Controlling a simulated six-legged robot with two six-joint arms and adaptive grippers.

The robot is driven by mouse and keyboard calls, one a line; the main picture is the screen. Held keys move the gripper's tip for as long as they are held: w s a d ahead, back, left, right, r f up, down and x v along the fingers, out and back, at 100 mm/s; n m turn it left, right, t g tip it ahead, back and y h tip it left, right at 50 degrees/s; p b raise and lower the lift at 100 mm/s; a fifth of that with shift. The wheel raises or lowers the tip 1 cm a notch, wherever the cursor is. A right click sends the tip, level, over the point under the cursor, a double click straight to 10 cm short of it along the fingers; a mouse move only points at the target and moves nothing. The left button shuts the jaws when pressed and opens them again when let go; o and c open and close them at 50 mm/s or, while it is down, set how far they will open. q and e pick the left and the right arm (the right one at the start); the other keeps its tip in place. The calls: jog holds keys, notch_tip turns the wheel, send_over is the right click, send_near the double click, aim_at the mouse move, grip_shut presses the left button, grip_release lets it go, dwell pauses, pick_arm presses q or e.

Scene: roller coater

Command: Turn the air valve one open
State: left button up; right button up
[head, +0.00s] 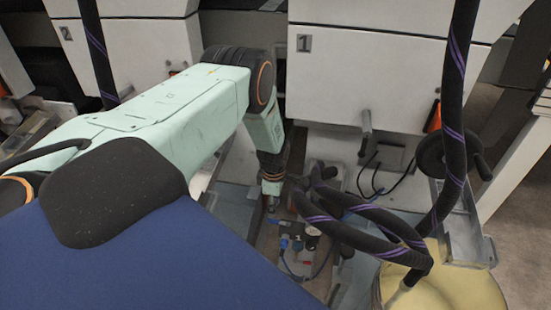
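My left arm comes in from the left and bends down at the middle of the head view. Its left gripper (272,206) points down, small and dark, just above a group of fittings. A small blue lever-like part (278,221) shows right at the fingertips, and I take it for the air valve handle. I cannot tell whether the gripper touches it or how its fingers stand. The lever's exact angle is too small to tell. My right gripper is not in view.
A white machine panel marked 1 (375,75) stands behind. Thick black hoses with purple stripes (345,232) loop close to the right of the fittings. A black handwheel (440,155) and a yellow-topped drum (455,290) are at the right. A blue surface (130,265) fills the lower left.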

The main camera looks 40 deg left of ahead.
aim_at(274, 221)
pick_arm(q)
notch_tip(274, 221, down, 7)
jog(key=b, duration=0.3)
jog(key=shift+d+f+b, duration=0.1)
jog(key=shift+b, duration=0.25)
grip_shut()
dwell(0.5)
